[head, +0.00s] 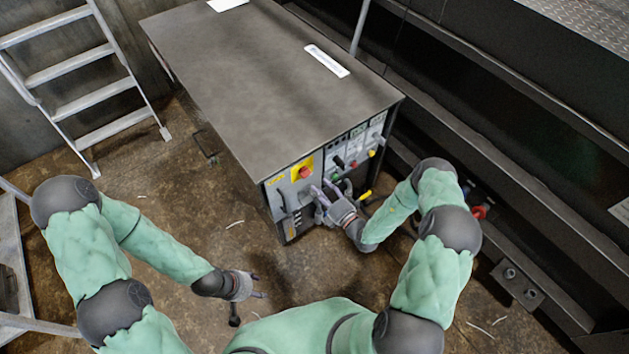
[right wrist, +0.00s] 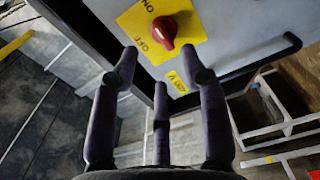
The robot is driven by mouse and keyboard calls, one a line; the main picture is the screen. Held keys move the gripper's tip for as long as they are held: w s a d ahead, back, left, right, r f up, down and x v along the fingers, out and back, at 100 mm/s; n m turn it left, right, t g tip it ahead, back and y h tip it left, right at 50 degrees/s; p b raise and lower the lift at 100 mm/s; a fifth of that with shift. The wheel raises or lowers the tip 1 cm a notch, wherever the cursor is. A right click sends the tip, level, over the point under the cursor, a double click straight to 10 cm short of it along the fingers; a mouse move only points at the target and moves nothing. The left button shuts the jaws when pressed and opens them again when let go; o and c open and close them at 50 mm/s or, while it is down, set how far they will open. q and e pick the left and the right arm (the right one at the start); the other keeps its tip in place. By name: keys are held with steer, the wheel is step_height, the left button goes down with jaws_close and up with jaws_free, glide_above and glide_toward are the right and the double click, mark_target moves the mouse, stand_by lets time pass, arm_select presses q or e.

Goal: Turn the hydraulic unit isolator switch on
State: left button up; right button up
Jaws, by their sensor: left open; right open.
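The isolator switch is a red rotary knob (head: 304,172) on a yellow plate on the front of the grey cabinet. In the right wrist view the red knob (right wrist: 164,32) is near the top centre, with the words ON and OFF on the plate (right wrist: 189,22). I cannot tell which mark the knob points to. My right gripper (head: 324,197) is open just in front of the panel, below and right of the knob in the head view. Its fingers (right wrist: 165,78) point toward the plate, apart from the knob. My left gripper (head: 257,284) is open and empty above the floor.
The cabinet's top (head: 270,75) is broad and flat. Other switches and buttons (head: 352,160) sit right of the knob. A black handle (right wrist: 255,62) stands out near the knob. A ladder (head: 85,85) stands at the left, and dark machinery (head: 520,130) at the right. Floor between is mostly clear.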

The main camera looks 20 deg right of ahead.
steer(key=v, duration=0.5)
steer(key=shift+s, duration=0.15)
stand_by(0.3)
